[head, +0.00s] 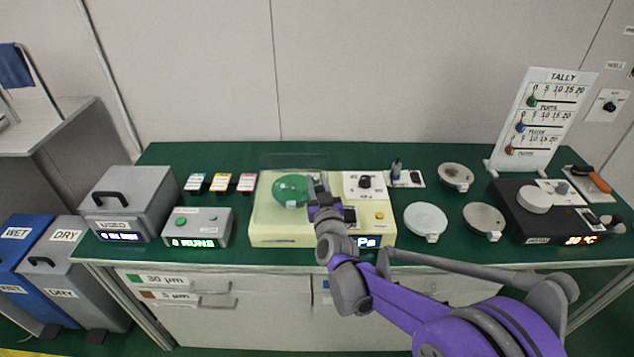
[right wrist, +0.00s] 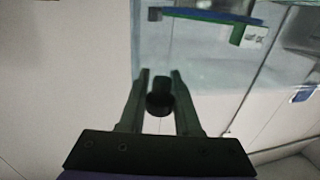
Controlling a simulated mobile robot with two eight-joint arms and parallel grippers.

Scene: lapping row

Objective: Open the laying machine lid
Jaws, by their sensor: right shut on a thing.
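The laying machine (head: 270,236) is a cream box on the green bench, with a green round disc (head: 291,190) in its left part. A clear lid shows as a faint pane (head: 292,161) rising at the machine's back edge; its exact tilt is hard to tell. My right gripper (head: 318,190) is over the machine, just right of the disc. In the right wrist view its two fingers (right wrist: 160,90) are closed around a small dark knob (right wrist: 159,103), with the clear pane (right wrist: 190,65) behind it. The fingertips are partly hidden in the head view. My left gripper is not in view.
A grey box with a handle (head: 128,192) and a grey control box (head: 195,228) stand left of the machine. Several round grey plates (head: 425,220) and a black heater unit (head: 520,222) stand right. A tally board (head: 541,118) stands behind. My right arm crosses the bench's front edge.

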